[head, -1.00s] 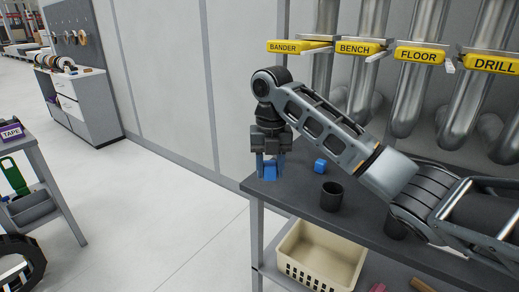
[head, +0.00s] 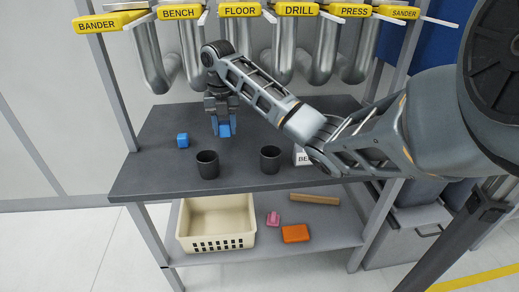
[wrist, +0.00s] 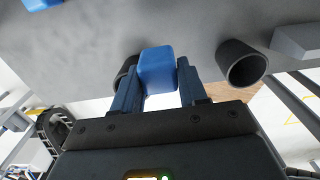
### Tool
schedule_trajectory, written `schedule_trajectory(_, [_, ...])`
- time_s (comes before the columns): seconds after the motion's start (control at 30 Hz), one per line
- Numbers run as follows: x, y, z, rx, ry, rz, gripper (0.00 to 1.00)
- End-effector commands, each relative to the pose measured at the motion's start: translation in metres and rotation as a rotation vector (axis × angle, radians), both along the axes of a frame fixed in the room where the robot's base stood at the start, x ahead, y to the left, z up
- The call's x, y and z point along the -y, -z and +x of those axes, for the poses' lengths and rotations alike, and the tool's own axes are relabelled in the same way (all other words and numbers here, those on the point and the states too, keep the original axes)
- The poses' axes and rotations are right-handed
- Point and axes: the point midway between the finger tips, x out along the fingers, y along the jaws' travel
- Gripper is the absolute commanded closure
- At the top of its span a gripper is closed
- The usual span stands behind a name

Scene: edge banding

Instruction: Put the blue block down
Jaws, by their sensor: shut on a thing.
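My gripper (head: 224,124) is over the dark shelf top, behind the two dark cups, pointing down. It is shut on a blue block (head: 225,131); in the wrist view this block (wrist: 157,70) sits between the two bluish fingers. I cannot tell whether the block touches the surface. A second blue block (head: 183,140) stands on the dark top (head: 150,180), left of my gripper; a blue piece also shows at the wrist view's top left corner (wrist: 40,4).
Two dark cups (head: 207,165) and (head: 270,160) stand near the front edge. A cream basket (head: 217,222), a pink piece, an orange block (head: 295,233) and a wooden strip lie on the lower shelf. Pipes rise behind.

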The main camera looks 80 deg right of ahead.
Motion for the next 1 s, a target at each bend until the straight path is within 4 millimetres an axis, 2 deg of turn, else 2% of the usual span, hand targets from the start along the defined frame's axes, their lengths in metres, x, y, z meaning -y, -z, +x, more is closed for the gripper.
schedule_trajectory(0.1, [-0.001, 0.027, -0.001, 0.0, 0.004, 0.005, 0.88])
schedule_trajectory(0.23, [0.0, 0.046, -0.002, -0.004, 0.004, 0.004, 0.88])
schedule_trajectory(0.53, [0.0, 0.069, -0.002, -0.002, 0.002, 0.002, 0.88])
schedule_trajectory(0.7, [0.0, 0.092, -0.001, -0.003, 0.003, 0.001, 0.88])
schedule_trajectory(1.0, [0.0, 0.097, -0.001, -0.001, 0.002, 0.001, 0.88])
